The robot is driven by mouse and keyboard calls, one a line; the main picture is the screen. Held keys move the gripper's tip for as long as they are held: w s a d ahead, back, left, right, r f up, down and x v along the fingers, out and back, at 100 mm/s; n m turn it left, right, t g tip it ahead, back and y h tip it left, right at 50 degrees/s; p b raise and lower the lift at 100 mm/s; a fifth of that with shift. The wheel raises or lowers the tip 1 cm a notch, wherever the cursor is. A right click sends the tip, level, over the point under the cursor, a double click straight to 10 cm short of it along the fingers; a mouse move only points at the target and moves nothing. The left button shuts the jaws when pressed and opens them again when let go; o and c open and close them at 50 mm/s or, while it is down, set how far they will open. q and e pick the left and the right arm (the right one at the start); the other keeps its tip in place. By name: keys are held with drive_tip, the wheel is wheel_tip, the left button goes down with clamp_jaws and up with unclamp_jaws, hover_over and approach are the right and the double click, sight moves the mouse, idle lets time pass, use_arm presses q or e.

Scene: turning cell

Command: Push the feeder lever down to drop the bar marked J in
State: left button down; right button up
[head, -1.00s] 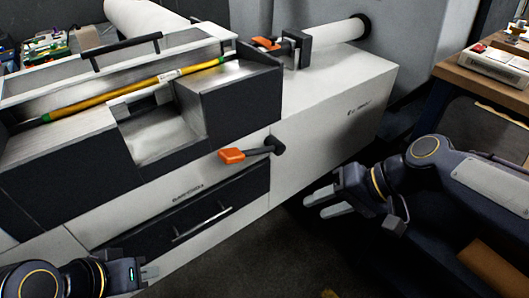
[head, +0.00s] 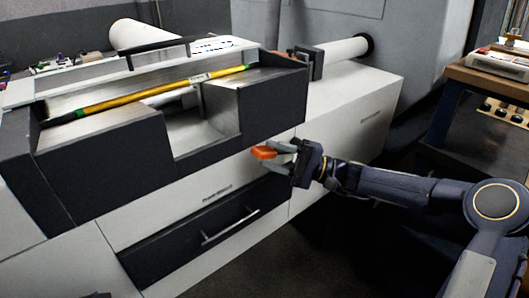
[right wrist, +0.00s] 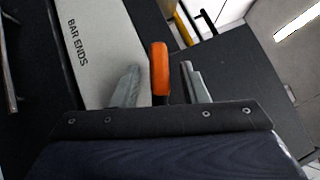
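The feeder lever, with an orange handle (head: 264,152), sticks out from the front of the white and dark machine, above the drawer. In the head view my right gripper (head: 279,157) is at the lever. In the right wrist view the orange handle (right wrist: 159,68) stands between the two grey fingers, with a gap on each side, so the gripper is open around it. A yellow bar (head: 150,95) with a pale label and green ends lies slanted in the top trough; I cannot read its letter. My left gripper is out of view.
A drawer with a pale handle (head: 230,226) is below the lever. A white tube (head: 346,50) runs into the back wall. A wooden-topped bench (head: 487,80) stands at right. Dark floor lies open in front of the machine.

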drive_tip(key=shift+x, duration=1.25)
clamp_jaws()
